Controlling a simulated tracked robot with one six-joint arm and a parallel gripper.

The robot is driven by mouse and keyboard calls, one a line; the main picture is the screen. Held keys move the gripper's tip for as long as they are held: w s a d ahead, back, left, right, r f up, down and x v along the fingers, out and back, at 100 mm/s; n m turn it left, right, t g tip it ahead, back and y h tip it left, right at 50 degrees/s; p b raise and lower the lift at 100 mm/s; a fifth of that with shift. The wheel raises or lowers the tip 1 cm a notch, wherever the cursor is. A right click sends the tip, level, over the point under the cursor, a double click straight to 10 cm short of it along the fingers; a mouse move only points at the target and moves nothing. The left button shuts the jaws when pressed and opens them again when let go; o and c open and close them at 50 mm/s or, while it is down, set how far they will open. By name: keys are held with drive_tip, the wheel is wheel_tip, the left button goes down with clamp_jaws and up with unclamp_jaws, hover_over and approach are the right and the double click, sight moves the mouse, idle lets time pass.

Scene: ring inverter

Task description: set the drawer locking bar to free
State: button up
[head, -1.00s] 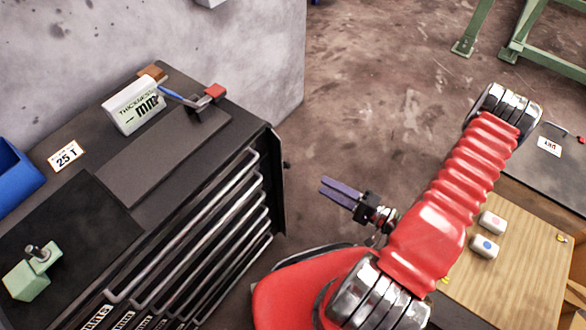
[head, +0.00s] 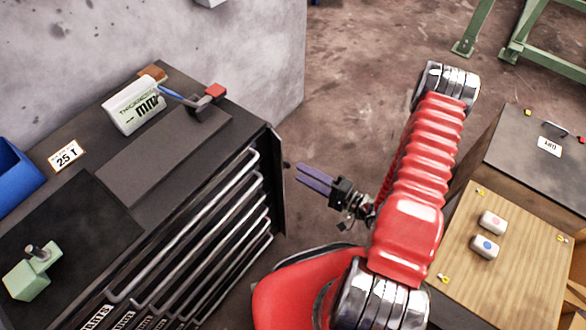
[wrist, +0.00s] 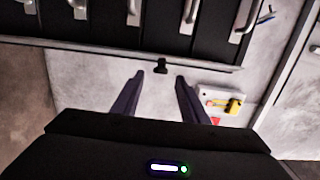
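The drawer locking bar (head: 278,185) is a dark upright strip along the right edge of the black drawer cabinet. A small dark knob (head: 287,165) sticks out from it. In the wrist view the bar (wrist: 110,49) runs across the picture below the drawer handles, and the knob (wrist: 160,66) shows just beyond my fingertips, roughly midway between them. My gripper (head: 299,171) is just right of the bar in the head view, pointing at it. In the wrist view my gripper (wrist: 160,77) is open and empty. I cannot tell whether the fingers reach the knob.
The cabinet top (head: 165,165) holds a white box (head: 133,104), a blue-and-red lever (head: 197,100), a green block (head: 32,275) and a blue bin (head: 15,178). A wooden board (head: 510,265) with two small blocks lies right. A yellow-handled white fixture (wrist: 222,103) shows beside my fingers.

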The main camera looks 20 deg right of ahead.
drive_tip(key=shift+x, duration=2.15)
drive_tip(key=shift+c, duration=0.6)
clamp_jaws()
drive_tip(key=shift+f, duration=0.1)
